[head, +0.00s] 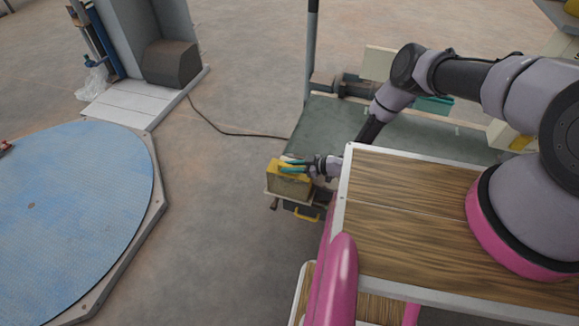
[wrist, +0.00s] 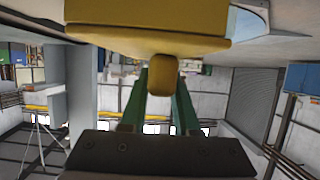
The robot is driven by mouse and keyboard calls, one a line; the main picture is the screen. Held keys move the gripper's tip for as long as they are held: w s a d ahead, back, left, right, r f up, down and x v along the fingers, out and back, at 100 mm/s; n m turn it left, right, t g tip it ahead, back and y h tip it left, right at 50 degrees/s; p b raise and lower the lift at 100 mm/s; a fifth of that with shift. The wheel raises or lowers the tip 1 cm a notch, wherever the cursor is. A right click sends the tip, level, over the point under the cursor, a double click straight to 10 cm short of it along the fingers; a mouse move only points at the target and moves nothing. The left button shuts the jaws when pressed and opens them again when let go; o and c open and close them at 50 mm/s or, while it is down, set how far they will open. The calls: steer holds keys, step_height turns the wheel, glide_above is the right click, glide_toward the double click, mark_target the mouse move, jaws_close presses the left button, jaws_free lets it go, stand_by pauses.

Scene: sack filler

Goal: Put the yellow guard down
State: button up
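The yellow guard (head: 288,182) is a boxy piece at the left end of the green-topped machine in the head view. A pale plate edge shows under it; I cannot tell whether the guard rests on it. In the wrist view the guard (wrist: 145,40) fills the upper middle, with a rounded yellow knob (wrist: 163,75) sticking out toward me. My gripper (head: 289,164) reaches the guard from the right. Its green fingers (wrist: 161,78) are on both sides of the knob and look closed on it. The guard's far side is hidden.
A yellow handle (head: 308,215) shows below the guard. A round blue platform (head: 70,215) is at left, with bare floor between. A black cable crosses the floor.

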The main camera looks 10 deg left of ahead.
steer(key=o, duration=0.4)
steer(key=shift+o, duration=0.2)
steer(key=shift+r, duration=0.1)
steer(key=v, duration=1.2)
steer(key=shift+s, duration=0.1)
